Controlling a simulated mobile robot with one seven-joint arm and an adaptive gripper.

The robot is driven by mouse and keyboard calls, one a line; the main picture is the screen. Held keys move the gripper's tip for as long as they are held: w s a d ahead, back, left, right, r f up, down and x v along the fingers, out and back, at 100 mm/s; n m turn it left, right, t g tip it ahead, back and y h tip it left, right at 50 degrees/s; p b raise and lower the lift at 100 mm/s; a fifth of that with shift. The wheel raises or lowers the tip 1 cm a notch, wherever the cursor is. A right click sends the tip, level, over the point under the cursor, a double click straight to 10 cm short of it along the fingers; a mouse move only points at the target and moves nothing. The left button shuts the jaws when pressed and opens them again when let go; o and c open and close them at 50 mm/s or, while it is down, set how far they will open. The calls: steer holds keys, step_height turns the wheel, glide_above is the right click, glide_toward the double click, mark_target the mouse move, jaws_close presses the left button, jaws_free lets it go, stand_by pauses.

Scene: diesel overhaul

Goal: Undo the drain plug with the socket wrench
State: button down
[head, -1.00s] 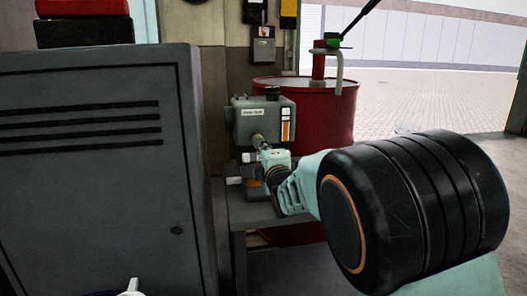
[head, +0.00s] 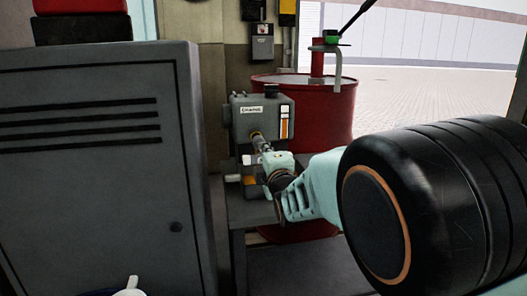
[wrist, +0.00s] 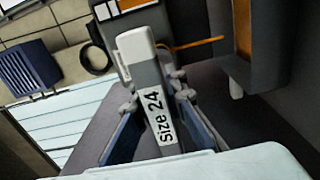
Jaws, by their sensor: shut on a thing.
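My gripper (wrist: 160,118) is shut on the socket wrench (wrist: 148,75), a grey bar with a white "size 24" label, held between its two fingers in the wrist view. In the head view my gripper (head: 268,166) is in front of a grey unit (head: 242,123) with a small label and an orange-striped gauge. A metal shaft (head: 260,142) runs between the unit's lower front and my gripper. I cannot make out the drain plug, nor whether the wrench's far end is seated on it.
A grey cabinet (head: 90,190) stands close on the left with a red case (head: 80,8) on top. The unit stands on a grey bench (head: 250,212). A red drum (head: 325,110) with a pump (head: 318,60) stands behind. Open paving lies beyond at the right.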

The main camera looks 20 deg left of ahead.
steer(key=shift+s+d, duration=0.1)
steer(key=shift+v, duration=2.9)
steer(key=shift+r, duration=0.15)
